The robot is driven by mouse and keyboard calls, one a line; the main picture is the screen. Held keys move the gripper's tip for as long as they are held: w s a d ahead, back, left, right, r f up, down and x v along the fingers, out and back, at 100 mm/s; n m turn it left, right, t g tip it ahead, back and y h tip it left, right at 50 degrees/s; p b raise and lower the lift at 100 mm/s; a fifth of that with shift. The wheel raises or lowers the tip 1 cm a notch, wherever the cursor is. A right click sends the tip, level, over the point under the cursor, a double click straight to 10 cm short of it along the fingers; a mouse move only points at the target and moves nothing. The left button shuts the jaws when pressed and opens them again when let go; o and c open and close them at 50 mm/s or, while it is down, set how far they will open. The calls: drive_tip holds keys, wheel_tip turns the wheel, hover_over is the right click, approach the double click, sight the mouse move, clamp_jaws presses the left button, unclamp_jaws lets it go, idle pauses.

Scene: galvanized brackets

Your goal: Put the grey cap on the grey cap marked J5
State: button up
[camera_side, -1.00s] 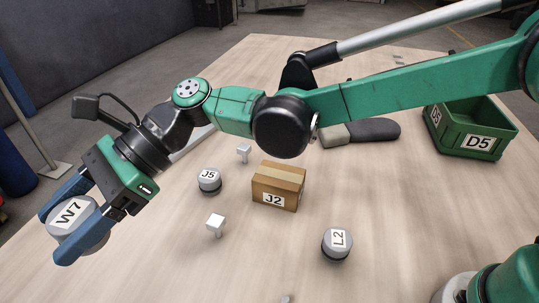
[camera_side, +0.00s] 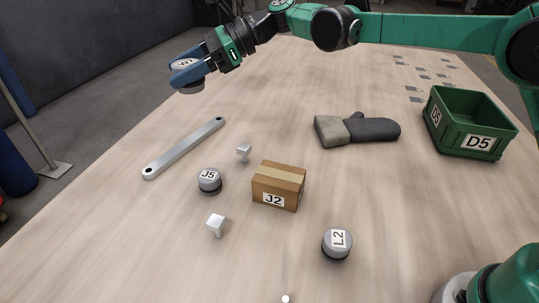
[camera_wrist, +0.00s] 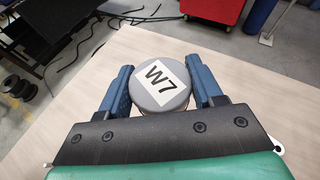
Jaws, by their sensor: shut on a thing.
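My gripper (camera_side: 186,68) is shut on a grey cap marked W7 (camera_wrist: 160,83) and holds it in the air at the upper left of the side view, over the table's far left part. Its two blue fingers press the cap's sides in the wrist view. The grey cap marked J5 (camera_side: 209,181) stands upright on the table, well in front of my gripper, with nothing on top of it. Another grey cap marked L2 (camera_side: 337,243) stands nearer the front of the table, right of J5.
A cardboard box marked J2 (camera_side: 278,186) stands right of J5. Small white pieces (camera_side: 216,225) (camera_side: 244,152) stand near J5. A metal bar (camera_side: 184,148) lies behind it at left. A glove (camera_side: 357,130) and a green crate marked D5 (camera_side: 469,124) are farther right.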

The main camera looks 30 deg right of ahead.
sight(206, 176)
wheel_tip(206, 176, down, 18)
drive_tip(key=shift+f, duration=0.1)
idle(0.4)
drive_tip(key=o, duration=1.3)
drive_tip(key=shift+f, duration=0.1)
drive_tip(key=shift+o, duration=0.2)
